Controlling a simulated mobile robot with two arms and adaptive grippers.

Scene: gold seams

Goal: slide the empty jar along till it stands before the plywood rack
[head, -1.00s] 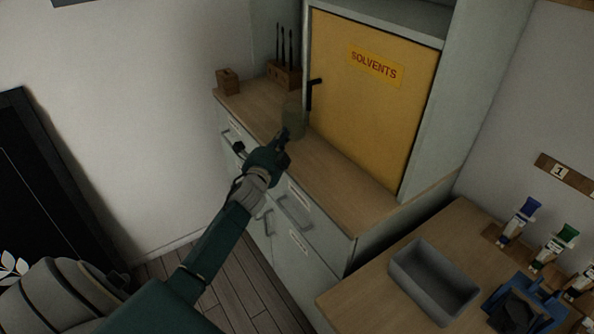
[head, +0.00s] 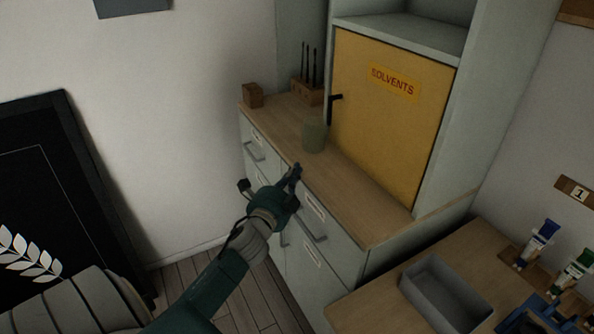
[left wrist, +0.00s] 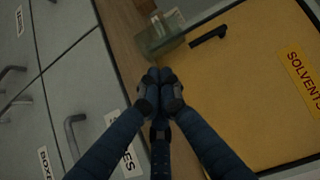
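The empty jar (head: 314,137), greenish and see-through, stands upright on the wooden counter in front of the yellow door. In the left wrist view the jar (left wrist: 163,34) is just beyond my fingertips. A brown wooden rack (head: 308,92) with several upright dark tools stands farther back, behind the jar. My right gripper is out of view.
The counter (head: 365,190) is bare to the right of the jar. A small wooden block (head: 252,95) stands at its far left end. The yellow solvents door (head: 390,115) has a dark handle (head: 334,98) close to the jar. A grey bin (head: 445,292) sits on the nearer bench.

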